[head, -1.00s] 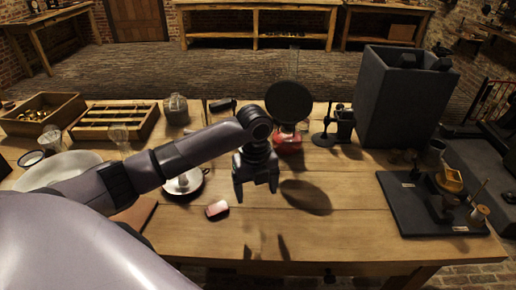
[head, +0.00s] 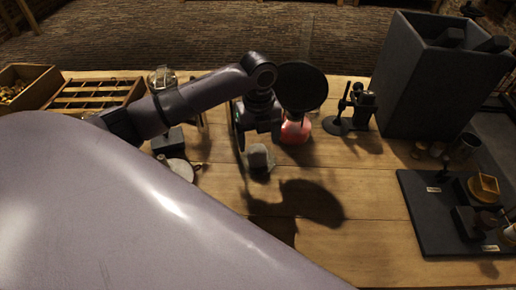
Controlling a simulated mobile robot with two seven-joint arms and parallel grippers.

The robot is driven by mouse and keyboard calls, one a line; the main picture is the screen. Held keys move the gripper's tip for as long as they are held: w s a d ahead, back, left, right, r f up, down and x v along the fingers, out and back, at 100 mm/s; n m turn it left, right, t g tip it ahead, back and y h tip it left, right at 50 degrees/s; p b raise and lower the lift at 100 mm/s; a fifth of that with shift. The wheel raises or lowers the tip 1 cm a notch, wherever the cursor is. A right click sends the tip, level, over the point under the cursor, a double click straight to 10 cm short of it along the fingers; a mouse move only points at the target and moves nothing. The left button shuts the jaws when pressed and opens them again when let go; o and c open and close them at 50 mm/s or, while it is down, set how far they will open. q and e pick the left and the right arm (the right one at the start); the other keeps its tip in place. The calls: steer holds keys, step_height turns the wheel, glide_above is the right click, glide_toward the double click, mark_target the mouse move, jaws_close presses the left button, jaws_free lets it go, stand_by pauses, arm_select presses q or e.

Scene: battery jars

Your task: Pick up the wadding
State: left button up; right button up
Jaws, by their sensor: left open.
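My left gripper (head: 257,135) hangs over the middle of the wooden table, fingers pointing down and open. A small pale grey lump (head: 258,156) shows just below and between its fingers, close to the tabletop; it may be the wadding, but I cannot tell for sure. I cannot tell whether the fingers touch it. My right gripper is not in view. My left arm hides much of the table's left and front.
A red round vessel (head: 296,130) stands just right of the gripper. A black stand (head: 338,124), a large dark box (head: 430,85) and a black board with fittings (head: 436,234) are farther right. A slatted wooden tray (head: 88,96) lies left. The table's front middle is bare.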

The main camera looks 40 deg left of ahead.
mark_target(258, 150)
arm_select(q)
step_height(258, 150, down, 6)
steer(key=shift+w+a+f+p, duration=0.1)
steer(key=shift+w+p, duration=0.05)
steer(key=shift+p, duration=0.15)
steer(key=c, duration=1)
